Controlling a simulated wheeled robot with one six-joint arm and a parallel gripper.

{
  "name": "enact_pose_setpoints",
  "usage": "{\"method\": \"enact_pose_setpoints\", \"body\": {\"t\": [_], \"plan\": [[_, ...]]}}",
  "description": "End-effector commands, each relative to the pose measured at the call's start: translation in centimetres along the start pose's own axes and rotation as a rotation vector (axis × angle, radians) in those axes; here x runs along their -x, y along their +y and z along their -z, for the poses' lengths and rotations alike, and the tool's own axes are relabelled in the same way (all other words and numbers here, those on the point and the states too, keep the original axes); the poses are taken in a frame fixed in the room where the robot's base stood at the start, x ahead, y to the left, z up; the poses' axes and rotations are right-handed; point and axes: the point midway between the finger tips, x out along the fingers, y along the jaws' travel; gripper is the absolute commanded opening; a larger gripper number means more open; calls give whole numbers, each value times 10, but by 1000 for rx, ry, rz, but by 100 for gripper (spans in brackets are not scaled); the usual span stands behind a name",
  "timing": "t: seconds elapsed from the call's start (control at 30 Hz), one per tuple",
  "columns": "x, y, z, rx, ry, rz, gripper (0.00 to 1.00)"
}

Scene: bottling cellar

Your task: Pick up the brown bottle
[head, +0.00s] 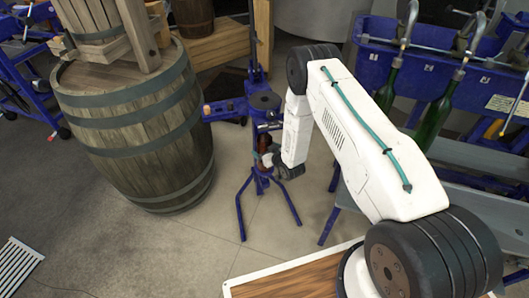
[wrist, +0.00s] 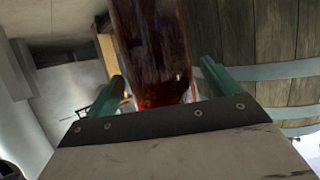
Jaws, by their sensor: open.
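The brown bottle (wrist: 150,45) is dark, glossy glass and fills the upper middle of the wrist view. Its lower end glows reddish, and its top is out of that view. My gripper (wrist: 162,73) is open, with one green finger on each side of the bottle. The bottle's near lower part is hidden behind the gripper's dark front edge. In the head view a small part of the brown bottle (head: 263,146) shows at the blue floor corker (head: 265,103), beside my gripper (head: 268,160). I cannot tell whether the fingers touch the glass.
A large wooden barrel (head: 135,120) stands left of the corker, and its staves (wrist: 275,35) show close on the right in the wrist view. A blue filling machine with green bottles (head: 435,115) stands at the right. Bare floor (head: 200,235) lies in front of the corker.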

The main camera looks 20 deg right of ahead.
Motion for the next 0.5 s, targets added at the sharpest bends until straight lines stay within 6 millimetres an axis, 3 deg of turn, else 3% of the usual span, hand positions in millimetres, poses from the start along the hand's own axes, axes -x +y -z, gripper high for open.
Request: {"method": "enact_pose_setpoints", "body": {"t": [0.1, 0.37, 0.5], "plan": [[-11, -1, 0, 0, -1, 1, 89], [-14, -1, 0, 0, -1, 1, 89], [-14, -1, 0, 0, -1, 1, 50]]}}
